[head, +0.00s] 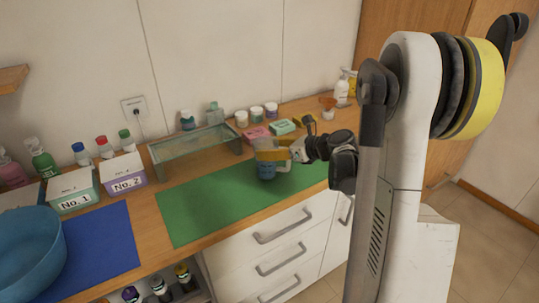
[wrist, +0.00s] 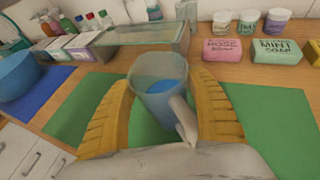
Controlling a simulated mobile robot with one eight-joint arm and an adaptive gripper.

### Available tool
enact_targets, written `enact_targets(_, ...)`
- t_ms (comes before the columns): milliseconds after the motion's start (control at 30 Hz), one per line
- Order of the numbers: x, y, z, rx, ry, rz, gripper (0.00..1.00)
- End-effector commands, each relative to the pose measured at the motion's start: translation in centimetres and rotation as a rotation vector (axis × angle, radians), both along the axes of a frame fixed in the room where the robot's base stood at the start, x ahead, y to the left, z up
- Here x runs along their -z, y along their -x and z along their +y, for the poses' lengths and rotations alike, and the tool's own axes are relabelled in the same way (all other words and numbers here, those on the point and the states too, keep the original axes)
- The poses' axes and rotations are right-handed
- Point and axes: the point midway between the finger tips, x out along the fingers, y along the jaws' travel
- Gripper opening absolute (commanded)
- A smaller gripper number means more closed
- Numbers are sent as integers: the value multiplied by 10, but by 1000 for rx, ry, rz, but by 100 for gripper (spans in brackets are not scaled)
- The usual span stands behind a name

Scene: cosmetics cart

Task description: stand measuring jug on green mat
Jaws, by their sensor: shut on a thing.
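The measuring jug (wrist: 158,72) is clear with blue liquid inside and looks about upright. In the head view the jug (head: 266,171) is over the right part of the green mat (head: 205,204). The mat also shows on both sides of it in the wrist view (wrist: 265,118). My gripper (head: 270,153) has its yellow fingers shut on the jug from either side, with the jug's handle toward my wrist in the wrist view (wrist: 162,100). The jug's base is partly hidden, and I cannot tell whether it touches the mat.
A glass tray (head: 196,150) stands behind the mat. Pink soap (head: 256,134), green soap (head: 282,127) and several jars line the back right. A blue mat (head: 100,245), blue bowl (head: 28,252) and labelled boxes (head: 123,174) are left. The green mat's left part is clear.

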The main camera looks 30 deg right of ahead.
Motion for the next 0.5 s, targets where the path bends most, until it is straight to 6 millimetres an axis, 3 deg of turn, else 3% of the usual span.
enact_targets(67,11,0,0,0,0,-1,26)
enact_targets(433,13,0,0,0,0,-1,26)
enact_targets(467,14,0,0,0,0,0,70)
enact_targets(500,13,0,0,0,0,0,82)
